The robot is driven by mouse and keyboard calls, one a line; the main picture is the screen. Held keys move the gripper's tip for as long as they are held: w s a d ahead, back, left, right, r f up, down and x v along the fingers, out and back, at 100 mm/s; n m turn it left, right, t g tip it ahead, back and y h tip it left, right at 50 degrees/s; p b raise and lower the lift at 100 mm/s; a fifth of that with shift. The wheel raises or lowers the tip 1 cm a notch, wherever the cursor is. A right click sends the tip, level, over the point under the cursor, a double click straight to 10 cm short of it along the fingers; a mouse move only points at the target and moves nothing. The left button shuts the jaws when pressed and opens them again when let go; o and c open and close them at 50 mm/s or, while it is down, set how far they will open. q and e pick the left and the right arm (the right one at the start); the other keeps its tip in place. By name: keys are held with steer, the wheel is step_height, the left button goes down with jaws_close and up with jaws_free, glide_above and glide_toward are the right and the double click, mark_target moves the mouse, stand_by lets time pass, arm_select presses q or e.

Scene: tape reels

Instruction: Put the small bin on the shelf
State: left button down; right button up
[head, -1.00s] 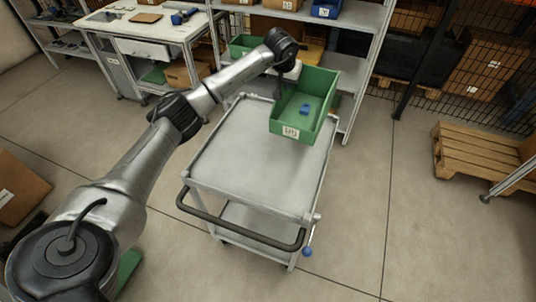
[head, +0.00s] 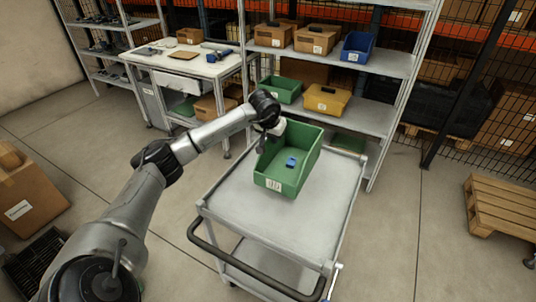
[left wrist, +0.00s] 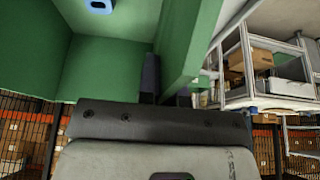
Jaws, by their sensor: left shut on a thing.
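The green bin (head: 286,172) is over the far left part of the grey cart top in the head view, with its open side up. A small blue object (head: 291,162) lies inside it. My left gripper (head: 268,142) is shut on the bin's left wall. In the left wrist view the green wall (left wrist: 188,40) runs between the dark fingers (left wrist: 165,85). I cannot tell whether the bin's base touches the cart. The shelf unit (head: 385,122) stands behind the cart. My right gripper is out of view.
The cart (head: 330,195) has bare top on the right. The shelf's middle level holds another green bin (head: 281,89) and a yellow bin (head: 327,100), with free room to their right. Above are cartons (head: 314,40) and a blue bin (head: 357,47). A pallet (head: 500,205) lies right.

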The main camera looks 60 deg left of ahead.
mark_target(268, 149)
arm_select(q)
steer(key=shift+s+a+f+b, duration=0.1)
steer(key=shift+s+f+b, duration=0.15)
steer(key=shift+s, duration=0.3)
steer(key=shift+s+a+f+b, duration=0.1)
steer(key=shift+s+f, duration=0.25)
steer(key=shift+s, duration=0.15)
step_height(268, 149, down, 4)
steer(key=shift+r+b, duration=0.25)
steer(key=shift+b, duration=0.55)
steer(key=shift+f, duration=0.3)
steer(key=shift+f, duration=0.1)
steer(key=c, duration=1.3)
jaws_free()
